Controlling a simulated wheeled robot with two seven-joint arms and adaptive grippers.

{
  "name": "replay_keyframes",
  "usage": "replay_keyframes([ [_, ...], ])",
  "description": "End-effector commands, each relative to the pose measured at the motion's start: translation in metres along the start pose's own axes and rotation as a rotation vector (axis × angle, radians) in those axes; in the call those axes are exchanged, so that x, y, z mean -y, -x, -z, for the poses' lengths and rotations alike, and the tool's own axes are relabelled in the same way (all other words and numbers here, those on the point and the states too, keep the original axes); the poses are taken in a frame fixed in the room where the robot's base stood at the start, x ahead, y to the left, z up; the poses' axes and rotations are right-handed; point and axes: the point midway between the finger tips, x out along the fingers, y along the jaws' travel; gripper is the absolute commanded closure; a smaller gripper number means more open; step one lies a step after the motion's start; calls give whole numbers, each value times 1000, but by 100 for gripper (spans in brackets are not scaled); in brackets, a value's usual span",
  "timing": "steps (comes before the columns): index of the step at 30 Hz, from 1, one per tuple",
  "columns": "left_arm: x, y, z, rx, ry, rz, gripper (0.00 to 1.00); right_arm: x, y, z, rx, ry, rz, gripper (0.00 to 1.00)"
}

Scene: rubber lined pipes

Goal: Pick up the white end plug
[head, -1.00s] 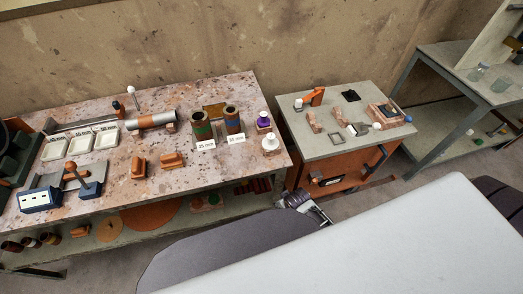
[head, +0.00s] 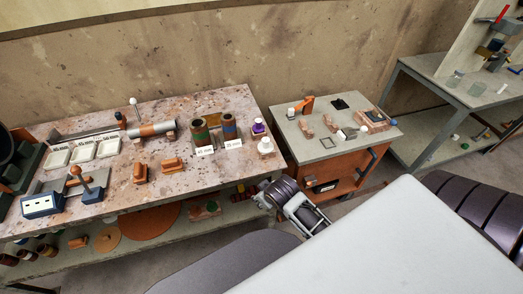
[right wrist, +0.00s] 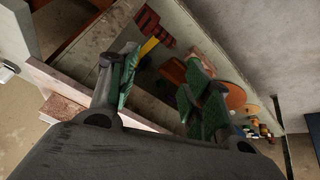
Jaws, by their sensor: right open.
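The white end plug (head: 266,144) stands upright on a small block at the right end of the speckled workbench (head: 205,170) in the head view. A purple plug (head: 258,126) stands just behind it. My right gripper (head: 264,198) is below and in front of the bench's right end, apart from the plug. In the right wrist view its green-padded fingers (right wrist: 160,95) are spread, with nothing held between them. A white piece (right wrist: 8,70) is cut off at the left edge of that view; I cannot tell whether it is the plug. My left gripper is not in view.
Two upright pipes (head: 229,127) stand left of the plugs. A grey-topped cart (head: 322,147) with small parts is to the right, beyond a narrow gap. The bench's lower shelf (head: 150,243) holds discs and rolls. Another table (head: 445,85) stands at the far right.

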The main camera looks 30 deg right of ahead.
Motion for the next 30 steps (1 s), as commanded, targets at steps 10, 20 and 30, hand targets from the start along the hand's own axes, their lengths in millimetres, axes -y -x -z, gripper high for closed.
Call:
replay_keyframes([
  [10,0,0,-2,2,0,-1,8,-18,13,53,-162,52,-79,51],
  [20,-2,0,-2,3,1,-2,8,-32,22,108,-338,123,-161,51],
  [30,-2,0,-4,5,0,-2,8,-43,62,209,-686,298,-306,51],
])
